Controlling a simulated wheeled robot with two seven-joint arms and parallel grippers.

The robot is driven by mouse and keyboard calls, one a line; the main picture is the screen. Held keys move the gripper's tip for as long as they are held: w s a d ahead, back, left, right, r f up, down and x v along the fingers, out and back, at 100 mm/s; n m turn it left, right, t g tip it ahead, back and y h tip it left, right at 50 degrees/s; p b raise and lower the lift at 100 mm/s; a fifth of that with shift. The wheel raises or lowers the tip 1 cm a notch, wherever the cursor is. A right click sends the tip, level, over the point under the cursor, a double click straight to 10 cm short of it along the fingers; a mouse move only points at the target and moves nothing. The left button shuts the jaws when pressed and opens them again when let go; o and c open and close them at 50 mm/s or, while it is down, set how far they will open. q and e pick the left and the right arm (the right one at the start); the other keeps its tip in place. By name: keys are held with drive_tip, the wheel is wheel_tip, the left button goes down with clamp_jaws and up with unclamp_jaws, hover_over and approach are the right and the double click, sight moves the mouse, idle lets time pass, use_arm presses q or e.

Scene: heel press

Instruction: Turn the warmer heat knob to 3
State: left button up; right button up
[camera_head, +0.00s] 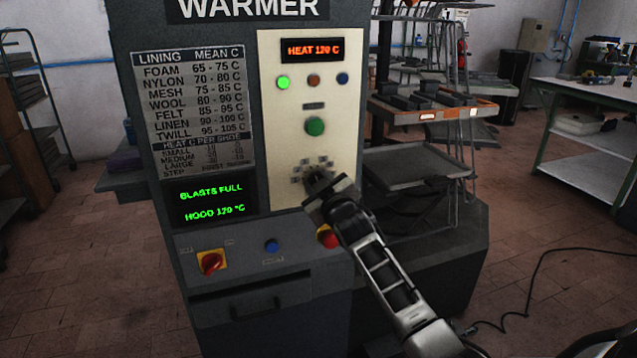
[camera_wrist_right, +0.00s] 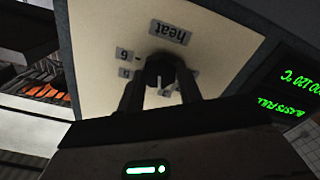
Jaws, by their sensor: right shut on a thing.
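The warmer (camera_head: 130,60) is a tall dark machine with a cream panel (camera_head: 290,110). In the wrist view, which is turned roughly upside down, the dark round knob (camera_wrist_right: 160,72) sits between the two fingers of my right gripper (camera_wrist_right: 160,88). They are shut on it from both sides. A white pointer mark on the knob points down the picture; its number is not readable. The "heat" label (camera_wrist_right: 170,33) shows beyond the knob. My left gripper is not in view.
The red heat display (camera_head: 313,49) seems to read 120 C. A green button (camera_head: 315,126) is above the knob. A red-and-yellow switch (camera_head: 211,262), a blue button (camera_head: 271,246) and a red button (camera_head: 328,238) are on the lower ledge. A rack (camera_head: 415,165) stands to the right.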

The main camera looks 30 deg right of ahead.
drive_tip(key=o, duration=1)
drive_tip(key=shift+s, duration=0.1)
drive_tip(key=v, duration=1.5)
drive_tip(key=shift+s+a+b, duration=0.2)
drive_tip(key=shift+s+b, duration=0.1)
drive_tip(key=shift+s, duration=0.1)
